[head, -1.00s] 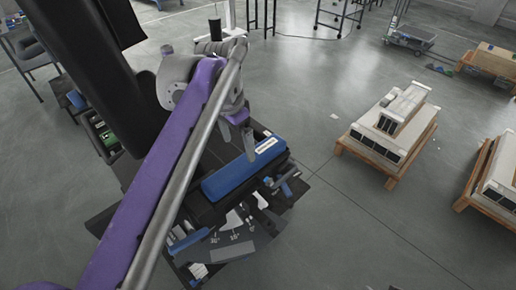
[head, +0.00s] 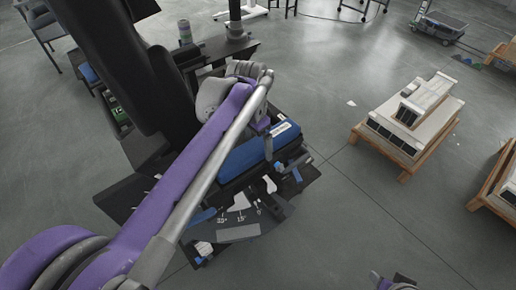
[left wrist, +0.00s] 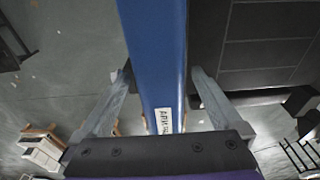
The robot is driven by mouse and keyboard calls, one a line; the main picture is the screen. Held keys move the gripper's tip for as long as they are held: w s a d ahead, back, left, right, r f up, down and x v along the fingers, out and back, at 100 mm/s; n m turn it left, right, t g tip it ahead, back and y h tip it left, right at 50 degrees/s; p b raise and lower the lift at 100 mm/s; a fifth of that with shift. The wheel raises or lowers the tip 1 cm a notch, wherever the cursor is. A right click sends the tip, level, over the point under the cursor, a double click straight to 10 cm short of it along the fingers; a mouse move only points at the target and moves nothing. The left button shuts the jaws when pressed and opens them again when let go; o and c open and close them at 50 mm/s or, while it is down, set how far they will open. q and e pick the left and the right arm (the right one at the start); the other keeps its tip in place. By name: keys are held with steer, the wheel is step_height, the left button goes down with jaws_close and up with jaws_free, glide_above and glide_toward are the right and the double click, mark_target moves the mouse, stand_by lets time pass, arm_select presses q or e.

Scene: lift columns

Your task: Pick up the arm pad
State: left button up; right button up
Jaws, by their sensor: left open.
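The arm pad (head: 243,158) is a long blue block with a white label at its far end. It lies on the dark workstation and also shows in the left wrist view (left wrist: 155,50). My left gripper (head: 267,140) is at the labelled end of the pad. In the left wrist view my left gripper (left wrist: 161,75) is open, with one finger on each side of the pad. Whether the fingers touch it cannot be told. A grey and purple part at the bottom edge of the head view, probably my right gripper (head: 396,283), is mostly cut off.
A dark workstation with an angle-marked plate (head: 238,233) and small tools surrounds the pad. Wooden pallets with pale units (head: 412,115) stand on the floor to the right. The floor between is clear.

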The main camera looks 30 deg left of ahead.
mark_target(258, 143)
arm_select(q)
steer(key=shift+f, duration=0.45)
steer(key=shift+w, duration=0.1)
steer(key=shift+c, duration=0.3)
steer(key=c, duration=1.4)
steer(key=shift+r, duration=0.1)
step_height(258, 143, up, 10)
steer(key=shift+r+p, duration=0.15)
steer(key=shift+p, duration=0.3)
